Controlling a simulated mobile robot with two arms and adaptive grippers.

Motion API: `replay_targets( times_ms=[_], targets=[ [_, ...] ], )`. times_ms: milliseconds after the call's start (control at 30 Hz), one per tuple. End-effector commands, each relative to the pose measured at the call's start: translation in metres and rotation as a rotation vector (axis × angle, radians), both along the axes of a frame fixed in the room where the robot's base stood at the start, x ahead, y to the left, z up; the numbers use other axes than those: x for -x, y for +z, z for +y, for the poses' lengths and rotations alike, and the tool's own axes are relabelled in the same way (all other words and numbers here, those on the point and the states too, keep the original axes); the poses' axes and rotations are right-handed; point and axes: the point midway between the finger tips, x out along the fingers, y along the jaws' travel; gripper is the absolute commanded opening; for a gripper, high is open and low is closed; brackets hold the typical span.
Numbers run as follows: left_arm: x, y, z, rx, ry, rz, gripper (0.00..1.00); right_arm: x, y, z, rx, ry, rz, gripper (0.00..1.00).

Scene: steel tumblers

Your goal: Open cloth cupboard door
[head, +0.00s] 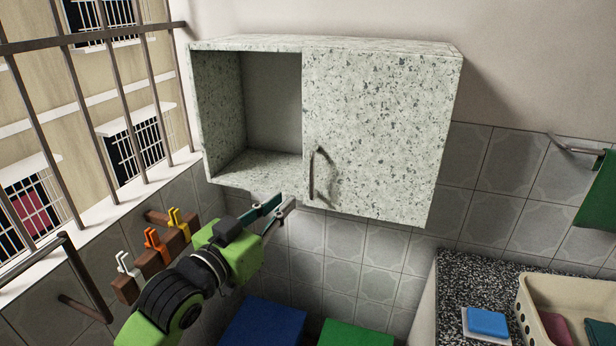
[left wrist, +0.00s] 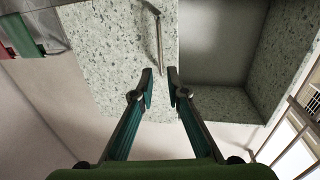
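The wall cupboard (head: 215,110) is speckled pale green and open on its left side. Its speckled door (head: 385,130) covers the right side and is closed. A thin metal bar handle (head: 312,175) stands upright near the door's lower left edge. My left gripper (head: 284,204) is below and a little left of the handle. In the left wrist view, its fingers (left wrist: 160,82) are apart with nothing between them. The handle (left wrist: 159,42) shows just beyond the fingertips, apart from them, on the door (left wrist: 120,60). My right gripper is out of view.
A rack with coloured pegs (head: 155,255) is on the wall behind my left arm. A barred window (head: 100,110) is at left. A speckled counter (head: 450,290) holds a beige basket (head: 530,300) and a blue sponge (head: 487,321) at lower right. Blue and green surfaces (head: 262,325) lie below.

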Motion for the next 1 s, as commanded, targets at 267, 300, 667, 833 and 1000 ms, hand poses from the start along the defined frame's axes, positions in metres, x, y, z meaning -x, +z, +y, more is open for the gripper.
replay_targets(
  times_ms=[267,300,667,833,1000],
  targets=[
    [-0.043,0.003,-0.025,0.000,0.000,0.001,0.14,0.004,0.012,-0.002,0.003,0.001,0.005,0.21],
    [-0.050,0.002,-0.028,0.001,0.001,0.002,0.14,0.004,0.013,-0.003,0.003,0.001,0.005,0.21],
    [-0.098,0.001,-0.055,0.000,0.001,0.001,0.14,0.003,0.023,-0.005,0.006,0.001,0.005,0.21],
    [-0.109,0.000,-0.061,0.000,0.000,0.001,0.14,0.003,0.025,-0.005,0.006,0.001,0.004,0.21],
    [-0.112,0.000,-0.063,-0.001,0.001,0.000,0.14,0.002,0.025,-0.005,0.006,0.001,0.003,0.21]
  ],
)
